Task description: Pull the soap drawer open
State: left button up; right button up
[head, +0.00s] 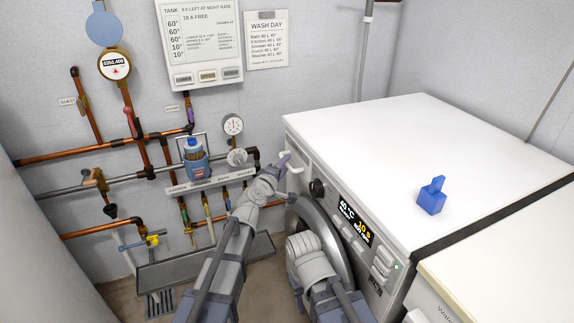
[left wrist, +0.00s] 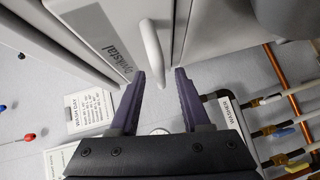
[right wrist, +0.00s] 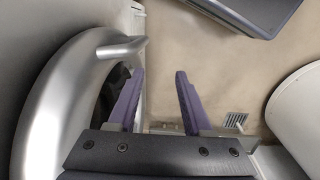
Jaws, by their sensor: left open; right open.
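The soap drawer front (left wrist: 112,32) is at the top left of the white washing machine's front (head: 340,215). Its white bar handle (left wrist: 150,50) stands out from it and also shows in the head view (head: 296,170). My left gripper (left wrist: 164,72) is open, with the handle's end between its two purple fingers and a visible gap on the right. In the head view my left gripper (head: 283,160) is at the drawer. My right gripper (right wrist: 160,74) is open and empty beside the round door (right wrist: 45,100) and its silver handle (right wrist: 122,46). In the head view it is hidden by its arm.
A blue dispenser-like block (head: 431,197) stands on the machine's top. Copper pipes, gauges (head: 232,125) and valves line the wall to the left. A grey floor tray (head: 200,262) lies below them. A cream-coloured unit (head: 500,260) stands at the right.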

pick_arm(q)
jog(key=x, duration=0.2)
jog(key=shift+w+d, duration=0.15)
jog(key=shift+w, duration=0.1)
grip_shut()
jog(key=shift+s, duration=0.1)
dwell(1.1)
